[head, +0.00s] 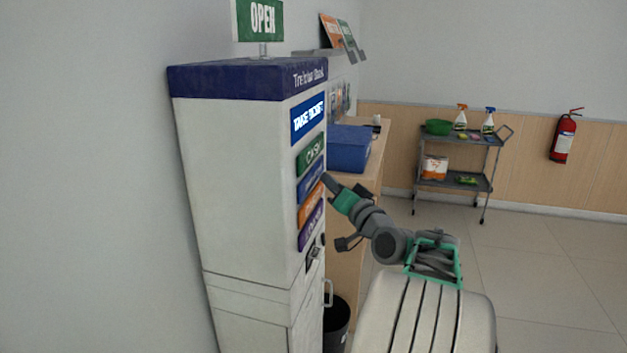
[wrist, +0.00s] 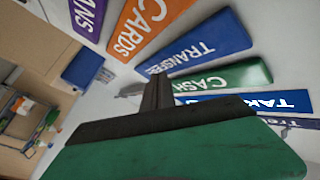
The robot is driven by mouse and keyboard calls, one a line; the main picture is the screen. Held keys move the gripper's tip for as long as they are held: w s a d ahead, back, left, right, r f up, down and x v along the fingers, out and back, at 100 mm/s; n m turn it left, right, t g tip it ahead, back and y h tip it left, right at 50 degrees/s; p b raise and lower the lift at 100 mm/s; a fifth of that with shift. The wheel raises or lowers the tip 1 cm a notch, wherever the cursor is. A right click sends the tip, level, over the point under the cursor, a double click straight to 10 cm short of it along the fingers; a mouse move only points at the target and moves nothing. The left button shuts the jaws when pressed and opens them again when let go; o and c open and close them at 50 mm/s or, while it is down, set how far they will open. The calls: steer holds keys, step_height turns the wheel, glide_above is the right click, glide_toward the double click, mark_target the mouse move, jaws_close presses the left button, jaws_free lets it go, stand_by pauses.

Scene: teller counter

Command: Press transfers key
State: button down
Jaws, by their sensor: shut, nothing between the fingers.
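The kiosk (head: 235,180) is a tall white cabinet with a dark blue top. Its right-hand face carries a column of coloured keys. The blue transfers key (head: 311,181) lies between the green cash key (head: 311,153) and the orange cards key (head: 311,204). In the wrist view the transfers key (wrist: 205,45) shows its white lettering, partly covered at its left end by my fingers. My gripper (head: 328,178) is shut and empty, its tip close to the transfers key. The wrist view also shows my gripper (wrist: 158,80) there; I cannot tell whether it touches.
The purple loans key (head: 311,228) sits below the cards key. A blue box (head: 348,148) rests on the wooden counter behind. A black bin (head: 337,322) stands on the floor beside the kiosk. A cart (head: 458,160) and fire extinguisher (head: 564,138) are at the back right.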

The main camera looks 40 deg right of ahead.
steer(key=s+d+b, duration=0.1)
steer(key=s, duration=0.1)
steer(key=s+d+b, duration=0.1)
steer(key=s+d, duration=0.1)
stand_by(0.4)
stand_by(0.5)
